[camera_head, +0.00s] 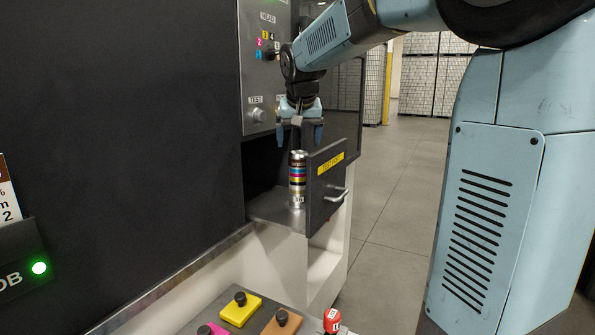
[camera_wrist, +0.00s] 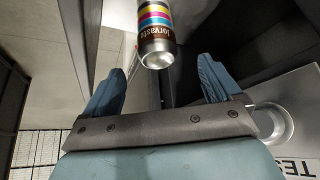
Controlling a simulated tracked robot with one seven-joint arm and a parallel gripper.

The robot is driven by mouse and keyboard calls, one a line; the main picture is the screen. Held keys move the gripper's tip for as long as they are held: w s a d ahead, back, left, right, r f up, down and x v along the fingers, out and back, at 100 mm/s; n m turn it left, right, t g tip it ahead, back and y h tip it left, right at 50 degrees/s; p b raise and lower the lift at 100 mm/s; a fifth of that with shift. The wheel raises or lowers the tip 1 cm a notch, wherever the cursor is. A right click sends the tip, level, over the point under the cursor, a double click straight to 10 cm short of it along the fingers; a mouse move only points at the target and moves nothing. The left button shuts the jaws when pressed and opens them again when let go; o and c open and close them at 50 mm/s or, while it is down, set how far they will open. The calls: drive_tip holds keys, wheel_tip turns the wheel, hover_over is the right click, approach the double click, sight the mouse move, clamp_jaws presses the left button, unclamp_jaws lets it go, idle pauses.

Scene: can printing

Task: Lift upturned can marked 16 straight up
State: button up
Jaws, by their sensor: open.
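The can (camera_head: 298,175) stands upright in the open drawer, with magenta, yellow, cyan and dark bands and a small "16" near its lower end. Its silver end faces up. In the wrist view the can (camera_wrist: 155,35) shows its silver end, a brown band with lettering and coloured bands. My gripper (camera_head: 299,137) is open and points down, just above the can. In the wrist view my gripper's two blue fingers (camera_wrist: 162,85) stand apart, with the can beyond and between them, apart from both. The can's far side is hidden.
The drawer (camera_head: 275,208) sticks out of the dark machine; its front panel (camera_head: 324,172) with a yellow label and handle stands close right of the can. A control panel with a TEST knob (camera_head: 257,115) is behind. Coloured blocks (camera_head: 240,309) lie below.

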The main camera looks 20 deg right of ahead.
sight(298, 163)
drive_tip(key=x, duration=1)
drive_tip(key=shift+s+d, duration=0.1)
drive_tip(key=shift+d, duration=0.05)
drive_tip(key=c, duration=1.1)
drive_tip(key=shift+r, duration=5.05)
drive_tip(key=shift+c, duration=0.2)
